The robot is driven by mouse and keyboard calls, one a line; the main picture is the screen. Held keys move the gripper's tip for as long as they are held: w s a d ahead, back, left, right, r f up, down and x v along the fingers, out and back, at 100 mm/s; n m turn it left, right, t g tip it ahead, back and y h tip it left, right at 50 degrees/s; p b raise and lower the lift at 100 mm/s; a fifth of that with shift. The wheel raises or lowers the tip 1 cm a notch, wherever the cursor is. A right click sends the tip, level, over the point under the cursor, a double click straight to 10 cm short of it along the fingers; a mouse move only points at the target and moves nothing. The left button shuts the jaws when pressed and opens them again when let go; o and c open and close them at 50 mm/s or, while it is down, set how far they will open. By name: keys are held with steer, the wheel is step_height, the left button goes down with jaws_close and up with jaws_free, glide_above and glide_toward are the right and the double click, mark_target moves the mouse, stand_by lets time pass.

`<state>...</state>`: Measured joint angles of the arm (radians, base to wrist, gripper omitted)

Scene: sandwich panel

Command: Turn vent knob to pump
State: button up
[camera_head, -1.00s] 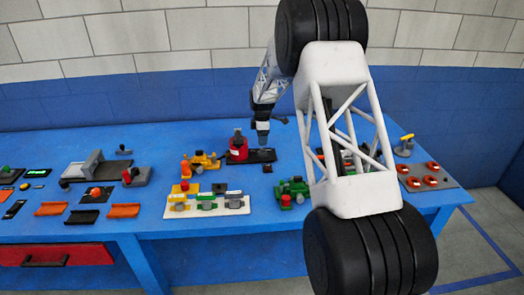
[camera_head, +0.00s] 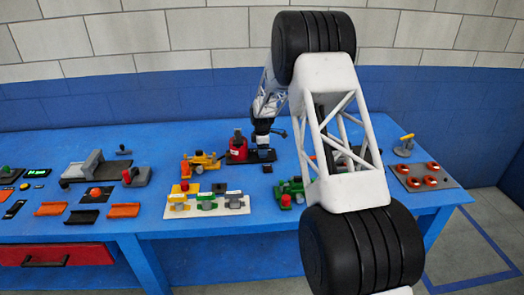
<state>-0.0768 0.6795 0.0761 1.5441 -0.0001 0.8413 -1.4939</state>
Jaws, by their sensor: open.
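My gripper (camera_head: 263,147) points down over the dark plate (camera_head: 250,159) just right of the red pump-like unit (camera_head: 238,149). Its fingers are small and dark here, and I cannot tell whether they touch anything. I cannot make out for certain which part is the vent knob. A white board (camera_head: 207,207) in front carries yellow, green and grey valve-like pieces in a row, with a red button on the yellow one (camera_head: 185,188). My own arm hides part of the table to the right.
A yellow piece (camera_head: 203,161) stands left of the red unit, and a green piece (camera_head: 291,190) sits right of the white board. A grey plate (camera_head: 424,178) with several red-orange round parts is at the right. Panels and trays fill the left.

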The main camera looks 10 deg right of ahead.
steer(key=c, duration=0.9)
steer(key=shift+m, duration=0.3)
steer(key=m, duration=0.8)
steer(key=shift+m, duration=0.3)
steer(key=m, duration=0.4)
steer(key=shift+m, duration=0.3)
steer(key=m, duration=0.4)
